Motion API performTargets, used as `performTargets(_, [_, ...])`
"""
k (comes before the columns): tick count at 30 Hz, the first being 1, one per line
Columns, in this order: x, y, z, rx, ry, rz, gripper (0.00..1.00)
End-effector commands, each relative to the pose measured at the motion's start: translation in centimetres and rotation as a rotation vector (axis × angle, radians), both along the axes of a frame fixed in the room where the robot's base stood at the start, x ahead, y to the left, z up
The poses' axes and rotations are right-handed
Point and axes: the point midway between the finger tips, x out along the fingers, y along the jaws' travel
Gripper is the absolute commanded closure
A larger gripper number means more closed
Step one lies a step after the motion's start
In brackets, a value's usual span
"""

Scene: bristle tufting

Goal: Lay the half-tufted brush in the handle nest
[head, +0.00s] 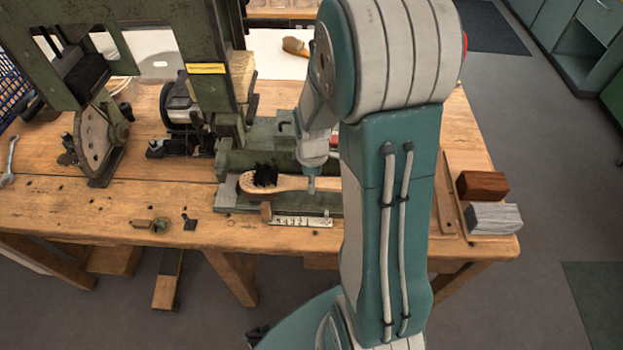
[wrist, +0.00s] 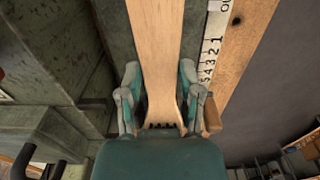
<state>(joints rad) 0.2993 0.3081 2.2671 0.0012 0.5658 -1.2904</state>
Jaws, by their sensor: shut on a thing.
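The half-tufted brush (head: 285,182) has a pale wooden body with black bristles on part of its head at the left end. It lies lengthwise over the green machine bed (head: 227,197). My gripper (head: 312,184) is shut on its handle, mostly hidden behind my arm in the head view. In the wrist view the handle (wrist: 157,45) runs up the picture from between the two fingers of my gripper (wrist: 160,88). I cannot make out the handle nest apart from the bed, nor whether the brush touches it.
A white ruler (head: 300,222) runs along the bed's front edge. The green tufting machine (head: 205,90) stands behind and left. A brown block (head: 482,185) and a grey block (head: 493,218) sit at the bench's right end. Another brush (head: 295,46) lies at the back.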

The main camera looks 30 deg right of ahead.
Motion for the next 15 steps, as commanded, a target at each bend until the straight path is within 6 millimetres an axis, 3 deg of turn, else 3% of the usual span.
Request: performTargets(15, [-0.01, 0.01, -0.68, 0.001, 0.001, 0.0, 1.0])
